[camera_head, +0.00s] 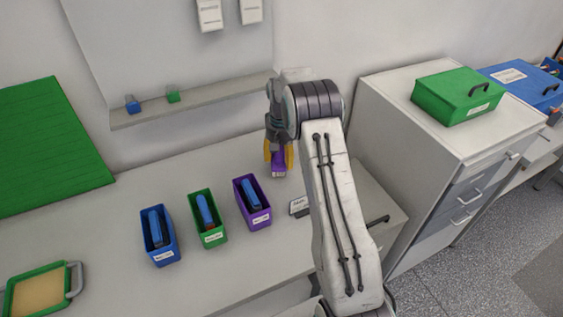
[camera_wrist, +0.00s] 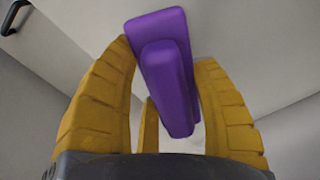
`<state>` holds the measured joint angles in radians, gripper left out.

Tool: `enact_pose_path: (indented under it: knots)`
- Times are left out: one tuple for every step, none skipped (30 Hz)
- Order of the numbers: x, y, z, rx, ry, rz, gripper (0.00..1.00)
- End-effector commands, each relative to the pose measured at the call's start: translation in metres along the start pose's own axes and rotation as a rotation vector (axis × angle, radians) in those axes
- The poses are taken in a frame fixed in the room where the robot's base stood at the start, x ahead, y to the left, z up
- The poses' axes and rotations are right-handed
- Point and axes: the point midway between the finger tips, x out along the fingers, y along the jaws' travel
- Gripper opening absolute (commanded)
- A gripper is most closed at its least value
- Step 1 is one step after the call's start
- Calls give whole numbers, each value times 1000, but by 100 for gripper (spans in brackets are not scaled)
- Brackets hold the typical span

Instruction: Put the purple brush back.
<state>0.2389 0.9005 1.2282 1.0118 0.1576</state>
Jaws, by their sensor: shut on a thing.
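The purple brush (camera_head: 279,160) is held in my gripper (camera_head: 279,153) above the far right part of the white table. In the wrist view the purple brush (camera_wrist: 165,70) is a long block with a narrower raised part, and it is tilted. The yellow fingers of my gripper (camera_wrist: 175,105) are shut on it from both sides. A blue brush (camera_head: 132,107) and a green brush (camera_head: 172,97) sit on the grey ledge (camera_head: 215,99) under the whiteboard. The ledge to the right of the green brush looks bare.
Blue (camera_head: 163,257), green (camera_head: 214,238) and purple (camera_head: 260,220) bins on the table hold upright objects. A small labelled item (camera_head: 299,206) lies beside my arm. A white cabinet (camera_head: 420,150) with a green case (camera_head: 455,96) stands at the right. A green-framed tray (camera_head: 38,268) is front left.

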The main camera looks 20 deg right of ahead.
Motion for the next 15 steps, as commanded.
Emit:
enact_pose_path:
  knots:
    - [6,0,1,0,-4,1,23]
    - [10,0,1,0,-5,1,23]
    - [14,0,1,0,-4,1,23]
    - [17,0,1,0,-4,1,23]
    - [20,0,1,0,-4,1,23]
    - [23,0,1,0,-3,0,23]
    - [24,0,1,0,-2,0,23]
    - [26,0,0,0,-1,0,23]
    - [27,0,0,0,-1,0,23]
    - [27,0,0,0,0,0,23]
    - [28,0,0,0,0,0,23]
    - [28,0,0,0,0,0,23]
    - [28,0,0,0,0,0,23]
    - [28,0,0,0,0,0,23]
    - [28,0,0,0,0,0,23]
